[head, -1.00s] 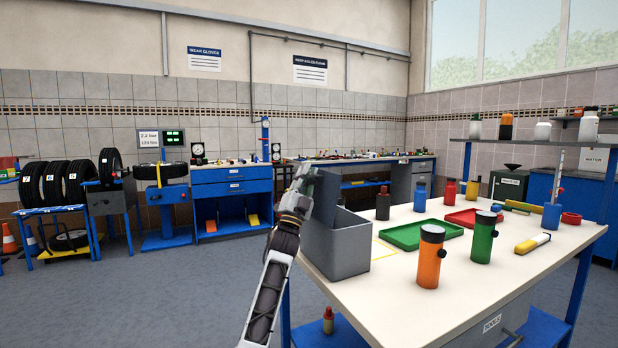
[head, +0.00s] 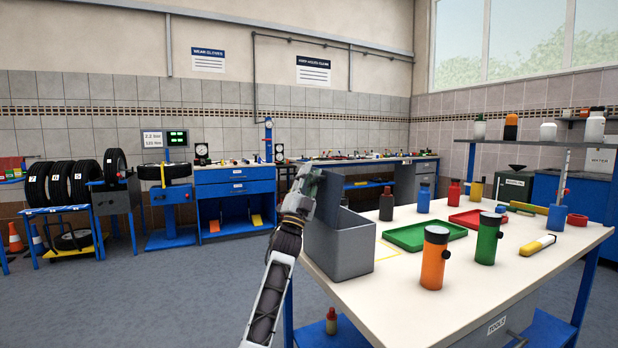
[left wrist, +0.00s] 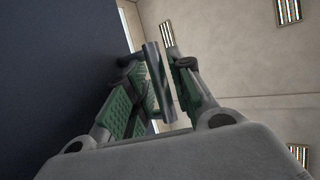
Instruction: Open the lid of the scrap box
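The grey scrap box (head: 347,254) stands at the left end of the white-topped table. Its lid (head: 327,198) stands up steeply at the left side of the box, so the top looks open; the inside is mostly hidden. My left gripper (head: 305,182) is at the lid's left, outer side, near its upper edge. In the left wrist view a grey bar (left wrist: 158,80), seemingly the lid's handle, lies between the green-padded fingers, which look closed around it. A dark surface, probably the lid, fills that view's left side. My right gripper is not seen.
The table (head: 400,310) also holds a green tray (head: 424,236), a red tray (head: 470,218), an orange flask (head: 433,258), a green flask (head: 488,240) and several bottles right of the box. Open floor (head: 150,300) lies to the left.

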